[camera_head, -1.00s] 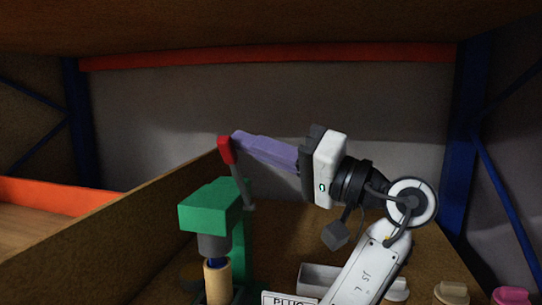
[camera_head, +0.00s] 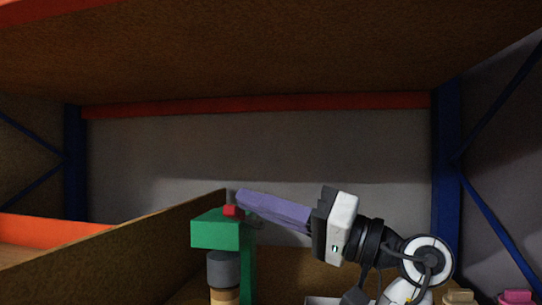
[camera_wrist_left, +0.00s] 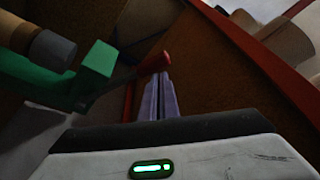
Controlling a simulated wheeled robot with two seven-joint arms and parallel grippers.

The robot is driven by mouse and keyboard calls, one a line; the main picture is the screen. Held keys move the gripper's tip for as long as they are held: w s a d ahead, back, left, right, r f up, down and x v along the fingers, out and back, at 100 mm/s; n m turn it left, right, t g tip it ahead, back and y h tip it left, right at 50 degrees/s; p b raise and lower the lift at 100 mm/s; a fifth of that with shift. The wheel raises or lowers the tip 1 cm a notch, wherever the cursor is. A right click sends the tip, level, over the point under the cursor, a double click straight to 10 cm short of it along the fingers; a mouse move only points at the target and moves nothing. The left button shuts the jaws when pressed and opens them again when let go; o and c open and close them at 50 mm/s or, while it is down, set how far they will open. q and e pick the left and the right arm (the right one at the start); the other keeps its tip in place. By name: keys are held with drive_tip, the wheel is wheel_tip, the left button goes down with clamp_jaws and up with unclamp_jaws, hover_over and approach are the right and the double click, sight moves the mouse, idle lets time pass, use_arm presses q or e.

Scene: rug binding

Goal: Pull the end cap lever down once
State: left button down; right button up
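The end cap press is green, with a block-shaped head (camera_head: 216,232) in the head view and a grey cylinder (camera_head: 223,268) under it. Its lever has a red knob (camera_head: 232,211), now level with the top of the green head; the rod is mostly hidden. My left gripper (camera_head: 242,197) has purple fingers lying together, their tips at the red knob. In the left wrist view, the red knob (camera_wrist_left: 154,63) shows just past the fingertips (camera_wrist_left: 161,79), and the green press (camera_wrist_left: 95,70) is to the left. Contact looks likely, but the knob is not clearly between the fingers. My right gripper is out of view.
A brown board wall (camera_head: 120,240) runs along the left of the press. A shelf (camera_head: 270,60) hangs overhead. Blue posts (camera_head: 447,170) stand at the sides. Tan (camera_head: 458,297) and pink (camera_head: 517,297) pieces show at the lower right.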

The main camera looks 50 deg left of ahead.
use_arm(q)
drive_tip(key=shift+s+f, duration=0.1)
idle(0.3)
wheel_tip(320, 180, up, 4)
drive_tip(key=w+p, duration=0.1)
drive_tip(key=p, duration=0.2)
drive_tip(key=w+a+f+b+v, duration=0.1)
drive_tip(key=v, duration=0.8)
drive_tip(key=shift+w+d, duration=0.2)
drive_tip(key=shift+d, duration=0.05)
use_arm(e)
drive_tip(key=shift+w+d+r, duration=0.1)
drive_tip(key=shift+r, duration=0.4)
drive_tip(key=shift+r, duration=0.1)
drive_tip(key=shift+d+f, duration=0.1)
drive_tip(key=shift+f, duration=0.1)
